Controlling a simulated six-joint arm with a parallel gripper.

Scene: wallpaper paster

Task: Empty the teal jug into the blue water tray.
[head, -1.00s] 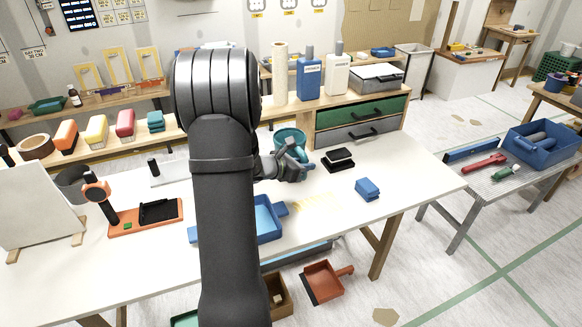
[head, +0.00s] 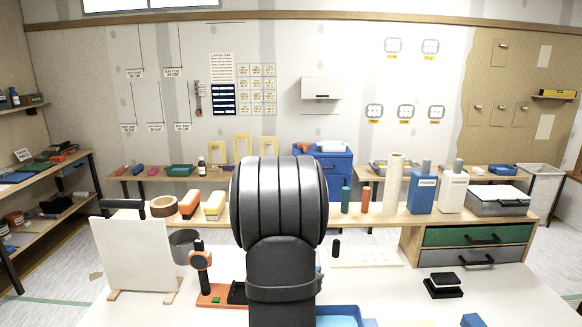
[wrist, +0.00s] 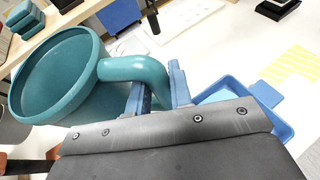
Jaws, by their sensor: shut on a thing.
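The teal jug (wrist: 98,75) fills the left of the wrist view, its wide mouth open toward the upper left. Its inside shows plain teal; I cannot tell how much water it holds. My gripper (wrist: 158,82) has its blue fingers shut on the jug's curved handle. The blue water tray (wrist: 284,128) lies on the table to the right of the jug in the wrist view, partly covered by my gripper body. In the head view a corner of the tray (head: 350,310) shows at the bottom edge. My arm hides the jug and gripper there.
A white board (head: 140,258) stands at the table's left, near a grey pot (head: 184,247) and an orange stand (head: 214,297). A black block (head: 443,287) lies at the right. Bottles and a paper roll (head: 394,182) line the back shelf. White table lies between these things.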

